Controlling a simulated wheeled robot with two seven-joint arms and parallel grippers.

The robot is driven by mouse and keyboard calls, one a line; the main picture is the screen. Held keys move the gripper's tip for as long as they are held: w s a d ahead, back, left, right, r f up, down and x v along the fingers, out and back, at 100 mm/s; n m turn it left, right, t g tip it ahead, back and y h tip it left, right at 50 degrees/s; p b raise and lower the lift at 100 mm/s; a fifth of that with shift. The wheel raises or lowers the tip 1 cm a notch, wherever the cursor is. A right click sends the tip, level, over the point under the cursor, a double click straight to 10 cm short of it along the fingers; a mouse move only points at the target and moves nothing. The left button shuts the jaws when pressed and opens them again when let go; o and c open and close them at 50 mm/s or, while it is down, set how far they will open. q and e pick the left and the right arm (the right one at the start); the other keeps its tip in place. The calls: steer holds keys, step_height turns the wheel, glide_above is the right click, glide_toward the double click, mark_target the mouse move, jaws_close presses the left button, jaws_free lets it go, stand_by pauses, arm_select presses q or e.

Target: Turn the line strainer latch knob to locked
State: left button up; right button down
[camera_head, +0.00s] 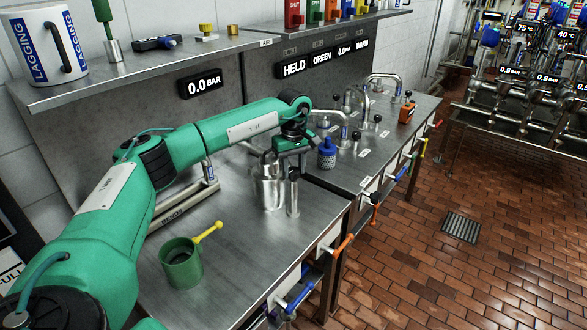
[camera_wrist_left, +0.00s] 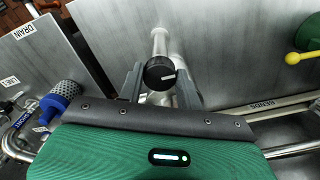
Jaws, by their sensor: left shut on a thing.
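The latch knob (camera_wrist_left: 160,73) is a round black knob with a white pointer line on its face, on a steel post (camera_wrist_left: 159,42). In the wrist view the line points to the right. My left gripper (camera_wrist_left: 160,85) has a finger on each side of the knob and is shut on it. In the head view my left gripper (camera_head: 292,168) is over the bench, at the top of the upright steel post (camera_head: 293,197), and hides most of the knob. A steel vessel (camera_head: 268,188) stands beside the post. I see no readable locked mark. My right gripper is out of view.
A green mug (camera_head: 182,263) with a yellow-tipped rod stands nearer on the steel bench (camera_head: 240,270). A blue-capped mesh strainer piece (camera_head: 327,153) stands just right of the gripper. Pipe bends (camera_head: 185,203) lie behind. Coloured valve handles (camera_head: 345,241) line the bench's front edge.

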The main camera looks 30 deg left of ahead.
arm_select(q)
steer(key=shift+r, duration=0.15)
steer(key=o, duration=0.7)
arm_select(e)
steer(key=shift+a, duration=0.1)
arm_select(q)
step_height(320, 180, up, 8)
steer(key=shift+r+b, duration=0.25)
steer(key=shift+b, duration=0.8)
step_height(320, 180, up, 4)
glide_above(294, 170)
steer(key=shift+r, duration=0.6)
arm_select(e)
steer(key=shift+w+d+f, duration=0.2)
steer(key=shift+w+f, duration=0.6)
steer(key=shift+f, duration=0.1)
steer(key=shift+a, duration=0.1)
